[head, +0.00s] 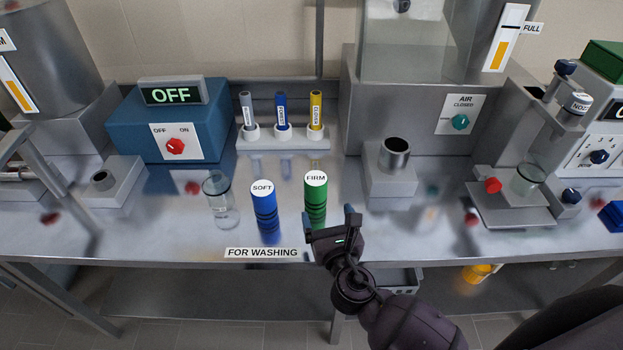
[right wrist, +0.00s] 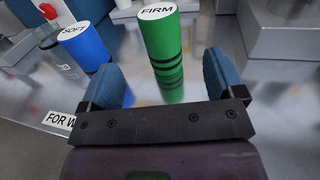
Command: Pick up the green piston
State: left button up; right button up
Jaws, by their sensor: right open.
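The green piston (head: 316,205) stands upright on the steel bench, with a white top marked FIRM and dark bands round its lower part. My right gripper (head: 329,216) is open and empty, just in front of it at the bench's front edge. In the right wrist view the green piston (right wrist: 162,45) stands beyond the open fingers (right wrist: 168,82), roughly in line with the gap between them. I see no contact. My left gripper is not in view.
A blue piston (head: 264,207) marked SOFT stands close left of the green one, and a glass jar (head: 221,203) left of that. A rack (head: 283,138) with three tubes stands behind. A metal cup on a block (head: 395,155) is at the right.

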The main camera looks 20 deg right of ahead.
aim_at(319, 193)
jog(key=w, duration=0.4)
jog(key=shift+w+d+r, duration=0.1)
jog(key=shift+w, duration=0.75)
jog(key=shift+w+d+f, duration=0.1)
jog(key=shift+w+f, duration=0.05)
jog(key=shift+w, duration=1.05)
jog(key=shift+w+d+f, duration=0.1)
jog(key=shift+w, duration=1.05)
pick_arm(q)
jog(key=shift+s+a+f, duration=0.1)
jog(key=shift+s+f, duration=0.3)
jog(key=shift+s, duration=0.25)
pick_arm(e)
jog(key=shift+c, duration=0.2)
jog(key=c, duration=0.9)
jog(key=shift+c, duration=1)
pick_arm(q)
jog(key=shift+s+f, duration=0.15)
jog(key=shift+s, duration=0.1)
pick_arm(e)
jog(key=shift+r, duration=0.15)
